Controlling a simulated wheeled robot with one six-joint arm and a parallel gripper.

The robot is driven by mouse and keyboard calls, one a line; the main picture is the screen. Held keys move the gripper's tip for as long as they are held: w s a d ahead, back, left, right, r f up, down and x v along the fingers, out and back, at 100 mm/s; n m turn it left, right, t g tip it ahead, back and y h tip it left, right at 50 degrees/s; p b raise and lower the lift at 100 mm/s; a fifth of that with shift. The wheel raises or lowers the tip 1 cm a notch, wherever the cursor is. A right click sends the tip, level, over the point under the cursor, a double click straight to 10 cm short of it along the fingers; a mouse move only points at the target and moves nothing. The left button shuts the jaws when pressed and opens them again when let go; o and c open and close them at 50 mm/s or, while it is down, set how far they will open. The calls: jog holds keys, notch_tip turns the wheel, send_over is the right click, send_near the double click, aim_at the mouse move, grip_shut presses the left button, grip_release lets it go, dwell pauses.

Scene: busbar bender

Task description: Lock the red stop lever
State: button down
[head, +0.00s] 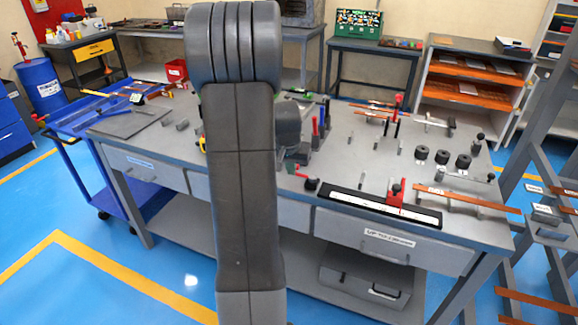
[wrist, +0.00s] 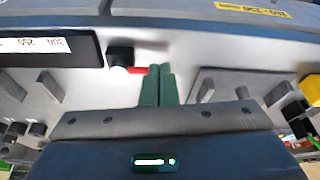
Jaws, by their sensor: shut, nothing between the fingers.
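A small red lever (wrist: 138,70) sticks out from a black block (wrist: 120,57) near the end of a white scale strip (wrist: 40,45) in the wrist view. In the head view the red lever (head: 301,175) lies beside a black knob (head: 312,184) at the scale's left end. My gripper (wrist: 159,70) has green fingers pressed together and empty. Its tips are right beside the lever's free end; I cannot tell whether they touch. In the head view my arm hides most of the gripper. A red upright piece (head: 396,195) with a black knob stands on the scale.
The grey workbench (head: 470,228) carries a copper bar (head: 465,200) at right and black cylinders (head: 442,157). Blue- and red-handled tools (head: 321,122) stand behind the gripper. Grey posts (wrist: 50,86) and a yellow piece (wrist: 310,88) flank it in the wrist view.

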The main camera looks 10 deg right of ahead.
jog(key=shift+w+d+f, duration=0.1)
jog(key=shift+w+d, duration=0.15)
jog(key=shift+w, duration=0.3)
